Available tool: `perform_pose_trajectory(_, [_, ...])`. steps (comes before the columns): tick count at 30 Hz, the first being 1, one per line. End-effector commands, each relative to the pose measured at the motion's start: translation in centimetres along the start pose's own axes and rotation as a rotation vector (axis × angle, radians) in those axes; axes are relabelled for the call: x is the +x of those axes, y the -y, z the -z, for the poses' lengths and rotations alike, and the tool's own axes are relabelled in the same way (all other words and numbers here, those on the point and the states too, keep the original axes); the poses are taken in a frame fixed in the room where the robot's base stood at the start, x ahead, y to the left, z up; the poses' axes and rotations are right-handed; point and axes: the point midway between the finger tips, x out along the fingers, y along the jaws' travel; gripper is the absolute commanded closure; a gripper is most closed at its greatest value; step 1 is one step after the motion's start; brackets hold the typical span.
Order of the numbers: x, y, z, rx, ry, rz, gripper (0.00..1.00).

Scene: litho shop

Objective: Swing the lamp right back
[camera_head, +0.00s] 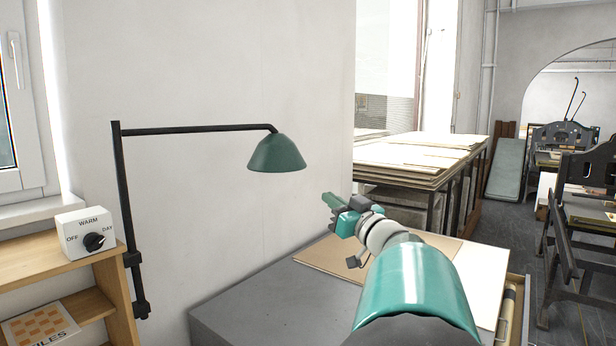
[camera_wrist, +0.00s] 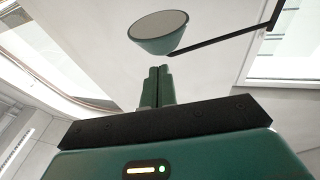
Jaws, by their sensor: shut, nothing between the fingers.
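The lamp has a green shade (camera_head: 277,154) hanging from a thin black horizontal arm (camera_head: 195,130). The arm reaches right from a black upright post (camera_head: 124,200) beside the wooden shelf. My gripper (camera_head: 328,199) is to the right of the shade and lower, apart from it, above the grey cabinet. In the wrist view my gripper (camera_wrist: 157,70) shows its two fingers together and empty. The lamp shade (camera_wrist: 158,32) is beyond the fingertips there, its pale underside facing me, with the black lamp arm (camera_wrist: 225,40) running off to the upper right.
A grey cabinet (camera_head: 235,305) with boards on top stands below my arm, an open drawer (camera_head: 513,312) at its right. A wooden shelf (camera_head: 95,262) with a white switch box (camera_head: 84,233) is at left. The wall behind the lamp is bare.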

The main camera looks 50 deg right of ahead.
Motion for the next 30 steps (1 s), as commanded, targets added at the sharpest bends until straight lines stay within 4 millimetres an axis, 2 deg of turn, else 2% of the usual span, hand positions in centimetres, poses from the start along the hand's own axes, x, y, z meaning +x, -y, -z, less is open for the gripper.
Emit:
perform_pose_trajectory(8, [0.0, 0.1, -0.1, -0.014, -0.004, -0.002, 1.00])
perform_pose_trajectory(14, [1.4, 0.2, -0.1, -0.014, -0.004, -0.001, 1.00])
perform_pose_trajectory(30, [11.5, -0.1, 0.0, -0.014, -0.004, -0.004, 1.00])
